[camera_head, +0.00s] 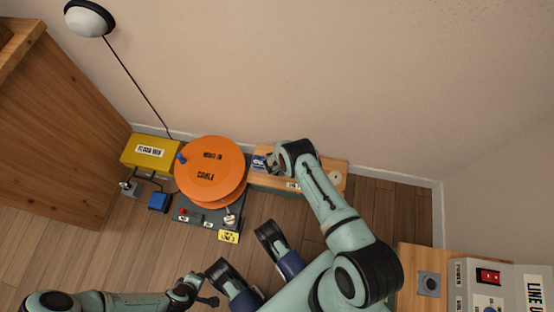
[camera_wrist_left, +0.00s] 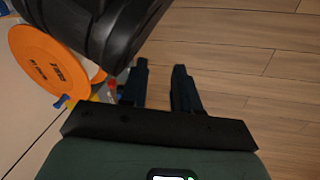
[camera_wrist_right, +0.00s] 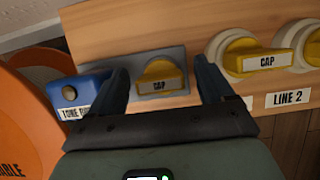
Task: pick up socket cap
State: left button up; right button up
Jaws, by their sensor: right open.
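In the right wrist view a yellow cap (camera_wrist_right: 161,80) labelled CAP sits on a grey plate (camera_wrist_right: 177,55) on a wooden board. My right gripper (camera_wrist_right: 163,82) is open, with one finger on each side of this cap; whether they touch it I cannot tell. A third yellow cap (camera_wrist_right: 313,50) is cut off at the right edge. In the head view my right gripper (camera_head: 268,164) is over the board. My left gripper (camera_wrist_left: 160,88) is open and empty.
A blue box (camera_wrist_right: 78,93) stands just left of the right gripper. A large orange cable reel (camera_head: 210,170) is beside the wooden board (camera_head: 328,165), with a yellow box (camera_head: 150,152) further left. A panel with a red switch (camera_head: 488,277) is at lower right. Wooden floor lies in front.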

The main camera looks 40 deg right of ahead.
jog(key=shift+c, duration=0.3)
jog(key=c, duration=1.1)
jog(key=shift+c, duration=0.2)
jog(key=shift+r, duration=0.1)
